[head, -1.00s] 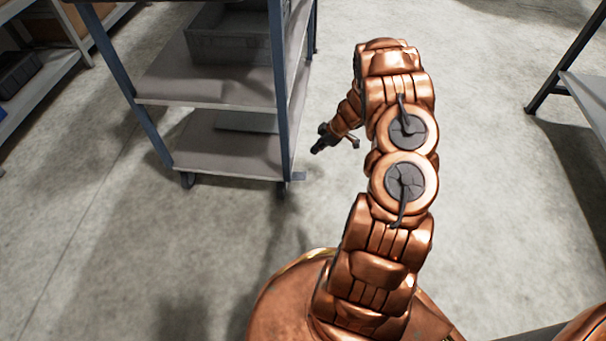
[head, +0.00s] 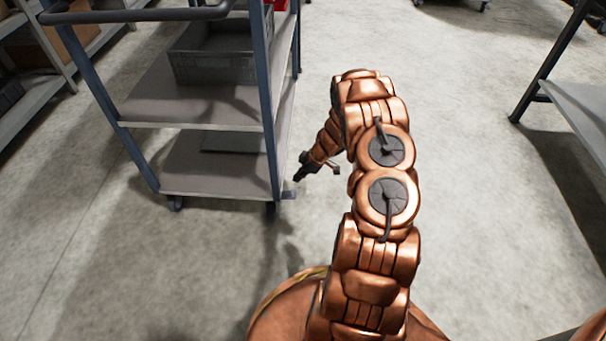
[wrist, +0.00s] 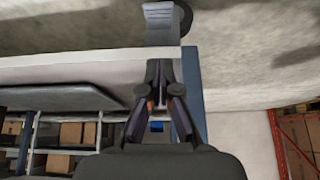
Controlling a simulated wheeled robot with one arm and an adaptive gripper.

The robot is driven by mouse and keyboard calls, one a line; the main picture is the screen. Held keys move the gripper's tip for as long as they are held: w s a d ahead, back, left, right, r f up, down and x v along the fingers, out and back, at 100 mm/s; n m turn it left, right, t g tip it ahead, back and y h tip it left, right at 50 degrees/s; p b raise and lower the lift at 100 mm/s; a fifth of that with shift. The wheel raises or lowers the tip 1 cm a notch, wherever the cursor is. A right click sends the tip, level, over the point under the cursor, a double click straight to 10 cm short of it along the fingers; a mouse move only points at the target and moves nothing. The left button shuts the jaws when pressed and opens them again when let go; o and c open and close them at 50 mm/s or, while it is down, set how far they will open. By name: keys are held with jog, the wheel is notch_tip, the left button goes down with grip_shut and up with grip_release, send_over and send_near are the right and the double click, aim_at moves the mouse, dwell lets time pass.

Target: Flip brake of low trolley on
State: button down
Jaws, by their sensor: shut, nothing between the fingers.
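The trolley (head: 215,187) stands left of my arm in the head view, with grey shelves and blue-grey posts. Its near right caster (head: 270,207) is under the corner post, with a small grey brake tab (head: 289,194) sticking out to the right. My gripper (head: 299,174) is just above and right of that tab, pointing down-left. In the wrist view, the grey brake tab (wrist: 160,25) and dark wheel (wrist: 184,18) are at the top edge. My gripper (wrist: 165,65) is shut and empty below them in the picture. I cannot tell whether it touches the tab.
A grey crate (head: 215,68) sits on the trolley's middle shelf and a flat dark panel (head: 235,142) on its lower shelf. A shelf rack (head: 30,105) stands at left, and a table (head: 590,105) at right. The floor between is clear.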

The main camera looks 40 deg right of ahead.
jog(key=b, duration=0.2)
send_over(290, 194)
jog(key=f, duration=0.4)
jog(key=shift+s+d+f, duration=0.25)
jog(key=shift+s+d, duration=0.1)
jog(key=shift+s+d+f+b, duration=0.15)
jog(key=shift+f+b, duration=0.05)
jog(key=shift+f, duration=0.4)
jog(key=shift+s+d+f+b, duration=0.1)
jog(key=shift+f+b, duration=0.05)
jog(key=shift+f, duration=0.5)
jog(key=shift+s+d+f+b, duration=0.15)
jog(key=shift+f+b, duration=0.05)
jog(key=shift+f, duration=0.4)
jog(key=shift+a, duration=0.1)
